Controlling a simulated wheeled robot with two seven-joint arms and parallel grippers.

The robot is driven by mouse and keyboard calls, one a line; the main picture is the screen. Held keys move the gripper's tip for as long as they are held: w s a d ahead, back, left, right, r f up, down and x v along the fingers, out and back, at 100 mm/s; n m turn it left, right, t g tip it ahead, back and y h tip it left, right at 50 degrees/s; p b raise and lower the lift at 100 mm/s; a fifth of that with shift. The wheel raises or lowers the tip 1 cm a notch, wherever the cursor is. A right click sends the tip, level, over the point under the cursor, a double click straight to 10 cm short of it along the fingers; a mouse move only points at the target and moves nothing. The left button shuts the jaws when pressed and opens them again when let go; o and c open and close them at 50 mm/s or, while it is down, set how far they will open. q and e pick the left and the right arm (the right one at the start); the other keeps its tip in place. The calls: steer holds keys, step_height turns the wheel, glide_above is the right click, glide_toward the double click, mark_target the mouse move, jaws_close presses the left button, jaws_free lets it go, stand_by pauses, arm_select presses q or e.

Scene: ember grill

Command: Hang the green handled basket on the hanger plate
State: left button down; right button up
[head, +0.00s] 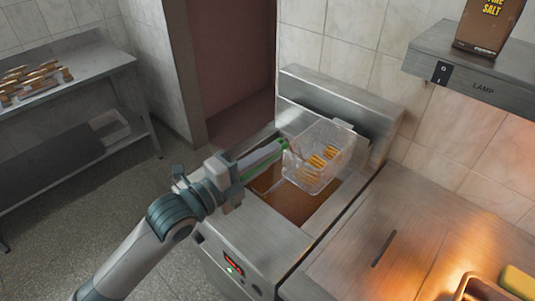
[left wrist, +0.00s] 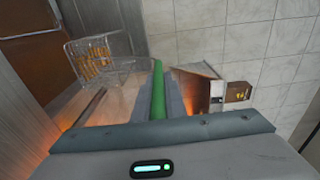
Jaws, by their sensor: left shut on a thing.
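The wire basket (head: 318,157) holds several golden fried pieces and is above the fryer's brown oil well (head: 300,204), close to the steel back. Its green handle (head: 284,143) runs between the fingers of my left gripper (head: 262,158), which is shut on it. In the left wrist view the green handle (left wrist: 158,92) lies between the fingers, and the basket (left wrist: 97,60) is at upper left. The raised steel hanger plate (head: 342,97) stands behind the basket. I cannot tell whether the basket touches it or hangs on it. My right gripper is out of view.
A steel worktop (head: 400,240) with a slot and a glowing area adjoins the fryer at right. A lamp shelf (head: 470,75) with a salt box (head: 488,25) overhangs at upper right. A steel table (head: 65,75) stands at far left. The floor between is mostly clear.

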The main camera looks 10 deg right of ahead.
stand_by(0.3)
arm_select(q)
steer(key=shift+f, duration=0.1)
steer(key=shift+f+b, duration=0.5)
steer(key=c, duration=1.7)
jaws_free()
steer(key=shift+f, duration=0.1)
steer(key=shift+s+a, duration=0.1)
steer(key=shift+a, duration=0.1)
